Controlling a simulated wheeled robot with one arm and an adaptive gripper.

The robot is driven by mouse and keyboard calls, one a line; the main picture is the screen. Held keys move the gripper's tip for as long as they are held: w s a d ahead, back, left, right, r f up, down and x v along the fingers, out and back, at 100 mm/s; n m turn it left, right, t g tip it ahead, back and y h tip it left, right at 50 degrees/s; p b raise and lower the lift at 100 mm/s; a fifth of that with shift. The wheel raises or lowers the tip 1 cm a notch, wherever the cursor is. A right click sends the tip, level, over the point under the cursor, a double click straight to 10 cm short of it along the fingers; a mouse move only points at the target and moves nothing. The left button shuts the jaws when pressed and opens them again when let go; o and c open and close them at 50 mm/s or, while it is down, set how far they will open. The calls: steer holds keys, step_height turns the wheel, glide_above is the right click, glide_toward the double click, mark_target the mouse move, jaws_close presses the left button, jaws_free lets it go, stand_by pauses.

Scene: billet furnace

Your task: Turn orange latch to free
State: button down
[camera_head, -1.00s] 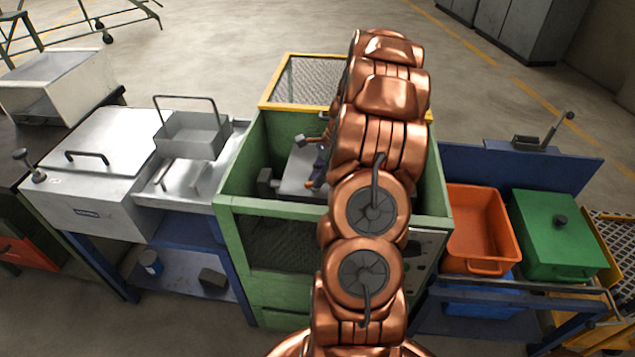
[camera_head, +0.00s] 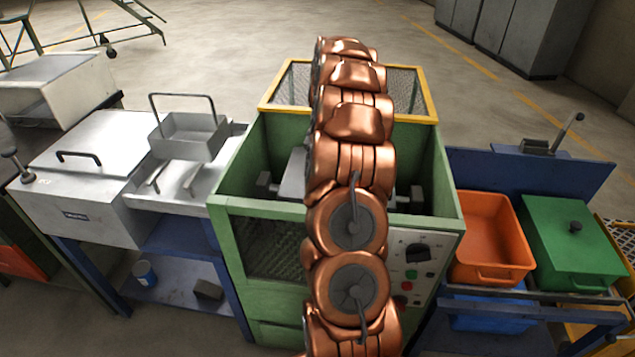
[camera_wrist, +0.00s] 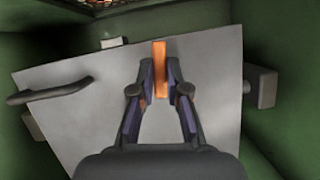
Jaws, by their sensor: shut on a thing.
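The orange latch (camera_wrist: 159,54) shows in the wrist view as a narrow upright bar at the far edge of a grey metal plate (camera_wrist: 80,118). My gripper (camera_wrist: 160,78) is over the plate, its dark fingers shut on the latch, whose end sticks out beyond the fingertips. Orange also shows between the fingers. In the head view my copper arm hides the gripper and the latch. Part of the grey plate (camera_head: 293,176) shows left of the arm, inside the open green cabinet (camera_head: 236,205).
A dark bar handle (camera_wrist: 48,92) is on the plate's left. Green walls close in around it. A yellow-framed mesh guard (camera_head: 412,92) stands behind the cabinet. A grey bench with a basket (camera_head: 188,135) is left; an orange bin (camera_head: 488,243) and green box (camera_head: 568,238) are right.

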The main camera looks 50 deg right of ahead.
steer(key=shift+f+n+g+b, duration=0.1)
steer(key=shift+n+g+b, duration=0.2)
steer(key=shift+n, duration=0.5)
steer(key=c, duration=1.2)
jaws_free()
steer(key=shift+o, duration=0.2)
